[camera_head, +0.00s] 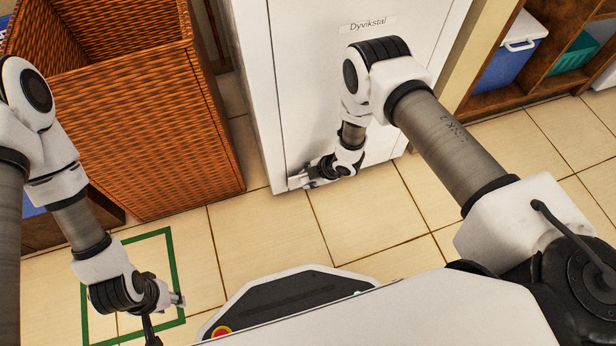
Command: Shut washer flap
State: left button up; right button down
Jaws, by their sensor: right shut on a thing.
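The washer (255,95) is a tall white appliance at the top centre. Its white front (310,75) carries the label "Dyvikstal", and a vertical seam runs near its left edge. I take this front panel to be the flap; whether it stands ajar is hard to tell. My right gripper (298,181) is low at the front's bottom left corner, shut on the flap's edge there; the exact contact is small and partly hidden by the wrist. My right arm covers part of the front. My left gripper (166,309) is low over the floor, away from the washer, its fingers apart and empty.
A large brown wicker basket (130,130) stands left of the washer, close to it. Wooden shelving (508,98) with a blue-and-white cooler (508,58) and a teal bin (577,52) is at the right. A green square outline (170,250) marks the tiles. Floor before the washer is clear.

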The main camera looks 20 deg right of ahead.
jog(key=shift+w+r, duration=0.25)
jog(key=shift+w, duration=0.25)
jog(key=c, duration=1)
grip_release()
jog(key=shift+s, duration=0.1)
jog(key=v, duration=0.7)
jog(key=shift+s+d+r, duration=0.15)
jog(key=shift+s+r, duration=0.1)
jog(key=shift+s, duration=0.15)
